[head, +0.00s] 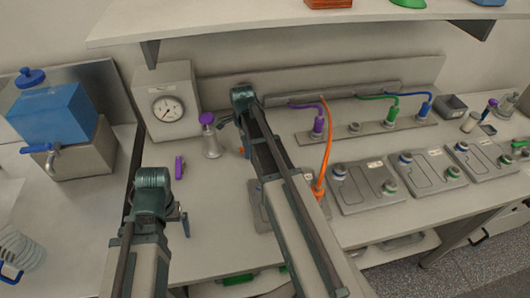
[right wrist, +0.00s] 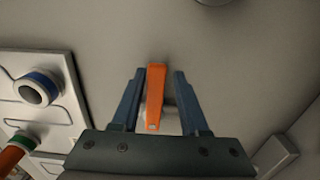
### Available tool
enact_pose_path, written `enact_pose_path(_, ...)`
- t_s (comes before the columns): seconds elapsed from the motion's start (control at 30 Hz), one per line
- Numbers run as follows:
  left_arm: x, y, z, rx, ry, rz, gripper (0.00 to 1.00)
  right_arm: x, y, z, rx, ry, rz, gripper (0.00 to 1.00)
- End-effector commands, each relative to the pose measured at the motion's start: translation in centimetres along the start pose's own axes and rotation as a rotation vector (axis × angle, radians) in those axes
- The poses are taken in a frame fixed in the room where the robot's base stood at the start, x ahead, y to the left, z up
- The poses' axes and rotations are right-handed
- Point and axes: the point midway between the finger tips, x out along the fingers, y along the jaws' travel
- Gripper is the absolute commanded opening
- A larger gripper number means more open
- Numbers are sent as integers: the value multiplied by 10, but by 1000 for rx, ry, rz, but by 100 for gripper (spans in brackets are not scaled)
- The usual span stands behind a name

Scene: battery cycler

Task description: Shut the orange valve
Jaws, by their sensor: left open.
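The orange valve handle (right wrist: 156,97) stands lengthwise between the fingers of my right gripper (right wrist: 157,78) in the right wrist view. The fingers are open, one on each side of the handle, with narrow gaps. A pale valve body shows partly behind the handle. In the head view, my right gripper (head: 232,125) is mostly hidden by its own arm, beside the purple-capped post. Only a small bit of orange shows below it. My left gripper (head: 184,220) is open and empty over the front left of the bench, apart from the purple valve handle (head: 179,168).
A pressure gauge box (head: 168,101) and a purple-capped post (head: 210,138) stand behind. An orange cable (head: 325,150) rises just right of my right arm. Battery modules (head: 365,188) line the bench to the right. A blue tank (head: 52,112) with a tap stands left.

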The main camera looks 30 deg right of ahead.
Motion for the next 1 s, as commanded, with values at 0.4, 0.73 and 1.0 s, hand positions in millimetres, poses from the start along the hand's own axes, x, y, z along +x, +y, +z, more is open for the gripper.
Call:
enact_pose_path(0.4,-15,-1,1,0,0,0,100,-15,0,0,0,0,1,44)
enact_pose_path(0.73,-54,-5,3,0,0,0,100,-54,-2,0,0,0,1,44)
enact_pose_path(1.0,-81,-8,5,1,0,0,100,-81,-3,0,0,0,1,44)
